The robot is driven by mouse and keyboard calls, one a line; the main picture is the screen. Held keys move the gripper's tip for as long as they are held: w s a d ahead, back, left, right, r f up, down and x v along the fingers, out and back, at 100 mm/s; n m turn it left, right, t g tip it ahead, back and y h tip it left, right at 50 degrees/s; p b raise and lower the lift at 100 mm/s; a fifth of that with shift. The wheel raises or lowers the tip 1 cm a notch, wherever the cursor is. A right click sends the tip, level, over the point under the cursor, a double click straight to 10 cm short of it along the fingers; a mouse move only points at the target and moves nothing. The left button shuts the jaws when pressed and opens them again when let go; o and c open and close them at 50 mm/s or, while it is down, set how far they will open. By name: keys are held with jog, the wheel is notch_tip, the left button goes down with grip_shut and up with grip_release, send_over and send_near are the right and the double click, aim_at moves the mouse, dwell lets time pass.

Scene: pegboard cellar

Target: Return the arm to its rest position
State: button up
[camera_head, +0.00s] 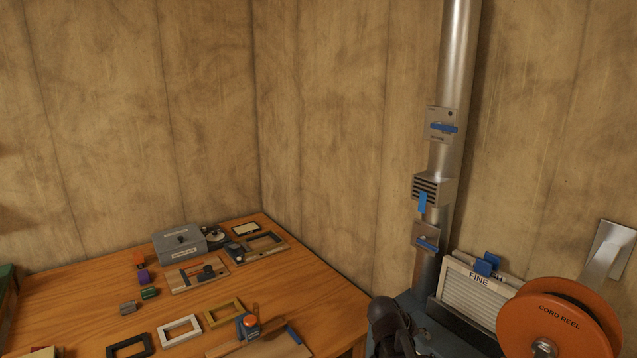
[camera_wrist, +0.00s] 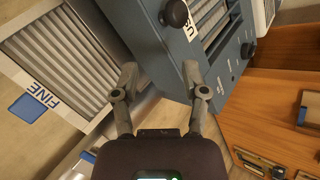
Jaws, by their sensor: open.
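My gripper (camera_wrist: 160,80) shows in the wrist view with its two grey fingers apart and nothing between them. The fingertips point toward a blue-grey housing (camera_wrist: 187,42) with black knobs and a slatted panel. I cannot tell the gap between them and the housing. A dark part of my arm (camera_head: 390,318) shows at the bottom of the head view, right of the wooden table. The framed filter marked FINE (camera_head: 476,292) stands just to its right. The filter also shows at the left of the wrist view (camera_wrist: 62,62).
An orange cord reel (camera_head: 560,318) stands close on the right. A metal pipe (camera_head: 452,80) with blue-handled fittings rises behind my arm. The wooden table (camera_head: 80,300) on the left carries a grey box (camera_head: 180,244), several frames and small parts. Space above the table is clear.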

jog(key=s+a+f+m+g+y, duration=0.1)
jog(key=s+a+f+g+y, duration=0.2)
jog(key=s+a+y, duration=0.4)
jog(key=s+a+f, duration=0.1)
jog(key=s, duration=0.2)
jog(key=shift+s+a+f, duration=0.15)
jog(key=shift+a+f, duration=0.05)
jog(key=shift+a, duration=0.2)
dwell(1.4)
